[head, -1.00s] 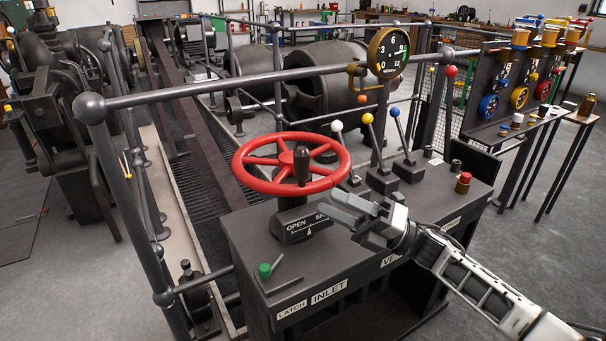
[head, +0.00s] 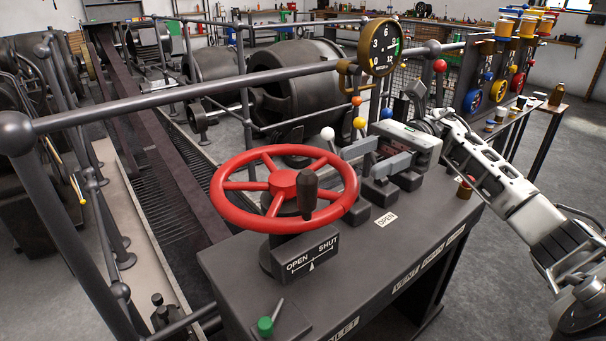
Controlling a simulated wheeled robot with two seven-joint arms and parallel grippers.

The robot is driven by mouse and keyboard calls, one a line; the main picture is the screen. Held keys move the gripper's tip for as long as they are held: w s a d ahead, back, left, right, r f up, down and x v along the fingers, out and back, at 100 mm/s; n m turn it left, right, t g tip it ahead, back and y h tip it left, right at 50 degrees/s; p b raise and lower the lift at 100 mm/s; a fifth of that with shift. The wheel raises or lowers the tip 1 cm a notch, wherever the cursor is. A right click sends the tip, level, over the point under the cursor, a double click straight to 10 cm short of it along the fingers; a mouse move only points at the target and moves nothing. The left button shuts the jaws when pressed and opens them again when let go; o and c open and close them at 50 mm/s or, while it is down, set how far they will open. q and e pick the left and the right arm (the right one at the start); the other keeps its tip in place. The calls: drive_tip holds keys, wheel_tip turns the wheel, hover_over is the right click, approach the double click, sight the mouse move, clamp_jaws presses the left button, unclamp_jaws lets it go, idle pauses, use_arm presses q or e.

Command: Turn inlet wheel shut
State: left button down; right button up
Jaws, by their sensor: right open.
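The red inlet wheel (head: 238,186) stands on the console, with spokes and a dark upright handle knob (head: 308,190) on its right side. Below it is an OPEN/SHUT plate (head: 305,256); its small white pointer mark sits between the two words. My right gripper (head: 366,156) is open, above the console just right of the wheel rim, with its fingers pointing left. It is apart from the handle knob and looks empty. It partly hides the levers behind and below it. My left gripper is not in view.
Levers with white (head: 327,133), yellow (head: 360,122) and blue (head: 386,113) knobs stand close around my right gripper. A brass gauge (head: 383,46) is mounted on the rail (head: 190,93) behind. A green latch knob (head: 265,326) is at the console's front left.

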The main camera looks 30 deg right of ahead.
sight(306, 185)
drive_tip(key=a+p, duration=0.1)
drive_tip(key=a, duration=0.5)
drive_tip(key=a+p, duration=0.1)
drive_tip(key=a, duration=0.4)
drive_tip(key=shift+s+a+p, duration=0.2)
drive_tip(key=shift+a+p, duration=0.2)
drive_tip(key=shift+c, duration=0.4)
clamp_jaws()
